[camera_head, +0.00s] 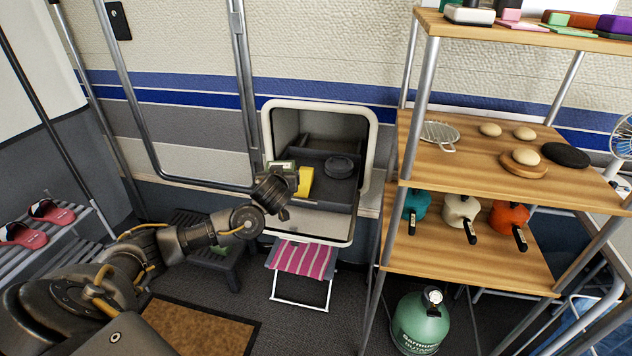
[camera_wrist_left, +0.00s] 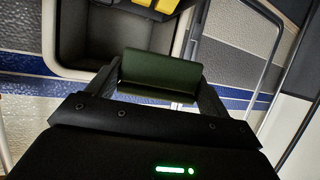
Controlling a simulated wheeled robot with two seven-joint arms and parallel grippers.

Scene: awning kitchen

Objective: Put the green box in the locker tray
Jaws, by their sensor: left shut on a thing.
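My left gripper (camera_head: 284,175) is shut on the green box (camera_wrist_left: 160,72), which spans between its two fingers in the left wrist view. In the head view only a small part of the green box (camera_head: 279,164) shows, the rest hidden by the gripper. The gripper is in front of the left side of the open wall locker. The dark locker tray (camera_head: 330,195) is inside the locker and sticks out towards its opening. A yellow object (camera_head: 305,183) and a dark round item (camera_head: 339,166) are in the tray. My right gripper is not in view.
The locker's pale frame (camera_head: 372,135) surrounds the opening, with its lowered door below. A pink striped stool (camera_head: 304,260) stands underneath. A wooden shelf rack (camera_head: 430,170) with metal posts stands close on the right. A green gas bottle (camera_head: 420,322) is on the floor.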

